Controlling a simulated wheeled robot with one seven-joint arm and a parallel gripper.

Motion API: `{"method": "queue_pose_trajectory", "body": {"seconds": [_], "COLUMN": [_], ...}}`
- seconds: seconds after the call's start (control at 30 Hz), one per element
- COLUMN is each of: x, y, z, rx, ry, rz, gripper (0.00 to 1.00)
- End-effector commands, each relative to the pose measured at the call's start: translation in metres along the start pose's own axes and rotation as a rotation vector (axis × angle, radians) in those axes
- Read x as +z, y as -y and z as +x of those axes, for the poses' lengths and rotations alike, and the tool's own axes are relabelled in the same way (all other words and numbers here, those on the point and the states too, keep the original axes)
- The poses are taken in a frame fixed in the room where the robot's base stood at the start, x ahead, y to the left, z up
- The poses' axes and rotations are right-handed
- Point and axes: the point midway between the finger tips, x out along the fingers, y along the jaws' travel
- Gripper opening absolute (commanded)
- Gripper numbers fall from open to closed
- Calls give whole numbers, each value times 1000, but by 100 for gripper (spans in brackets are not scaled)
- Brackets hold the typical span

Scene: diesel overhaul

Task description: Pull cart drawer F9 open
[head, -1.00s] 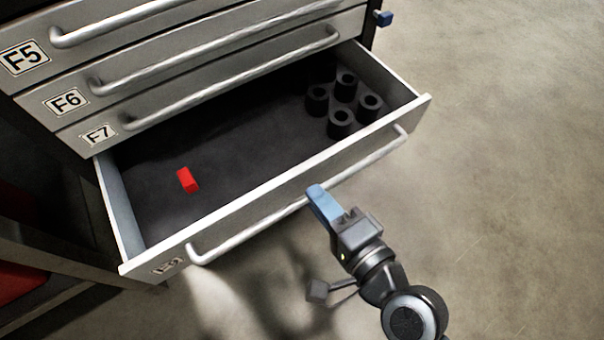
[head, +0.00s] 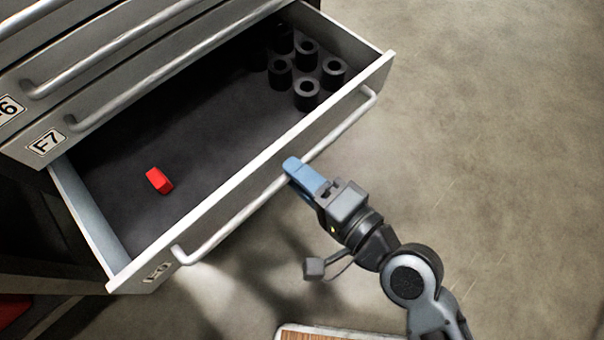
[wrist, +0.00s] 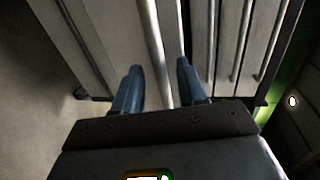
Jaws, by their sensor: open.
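An open cart drawer (head: 234,186) below the F7 drawer has a grey front and a long bar handle (head: 225,231). Its label (head: 157,272) is too foreshortened to read, so I cannot tell if it is F9. My gripper (head: 292,166) is at the handle, right of its middle. In the wrist view the handle bar (wrist: 152,45) runs between the two blue fingers of my open gripper (wrist: 160,72), apart from the left finger and close to the right one. In the head view the far finger is mostly hidden.
A red block (head: 159,181) and several black cylinders (head: 306,92) are in the open drawer. Drawer F7 (head: 110,111) above is shut. The floor (head: 490,150) to the right is clear. A wood-topped item (head: 330,334) shows at the bottom edge.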

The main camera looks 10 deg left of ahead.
Motion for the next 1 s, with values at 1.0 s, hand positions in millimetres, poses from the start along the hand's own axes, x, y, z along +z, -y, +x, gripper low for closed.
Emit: {"method": "queue_pose_trajectory", "body": {"seconds": [1.0], "x": [0], "y": [0], "z": [-78], "rx": [0], "ry": [0], "rz": [0], "gripper": [41]}}
